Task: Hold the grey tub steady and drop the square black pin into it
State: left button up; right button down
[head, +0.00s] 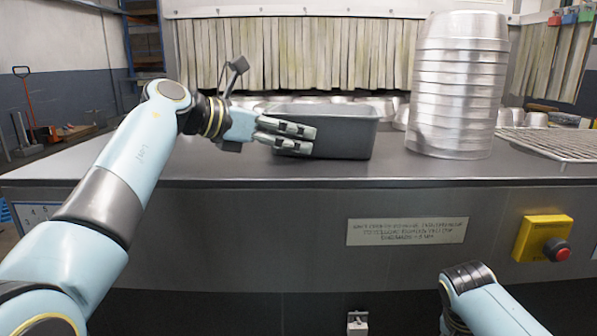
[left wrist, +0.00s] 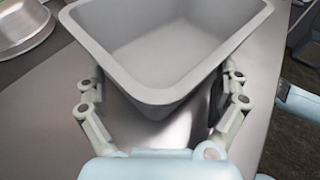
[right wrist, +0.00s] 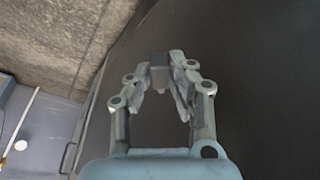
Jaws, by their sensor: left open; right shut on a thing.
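The grey tub (head: 345,132) stands upright and open-topped on the steel counter. In the left wrist view the tub (left wrist: 150,95) looks empty, with a corner facing my gripper. My left gripper (head: 308,139) is at the tub's near left side. Its fingers (left wrist: 165,85) are open, one on each side of that corner; I cannot tell whether they touch it. My right gripper (right wrist: 162,78) is shut on a small dark piece, the square black pin (right wrist: 160,74), mostly hidden between the fingertips. In the head view that gripper is out of sight, below the picture.
A tall stack of round metal pans (head: 459,90) stands right of the tub. A wire rack (head: 560,143) lies at the far right. A yellow box with a red button (head: 543,238) sits on the counter's front. The counter (head: 250,172) in front of the tub is clear.

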pick_arm(q)
jog(key=shift+x, duration=0.8)
grip_shut()
jog(key=shift+c, duration=2.4)
grip_release()
jog(key=shift+c, duration=0.4)
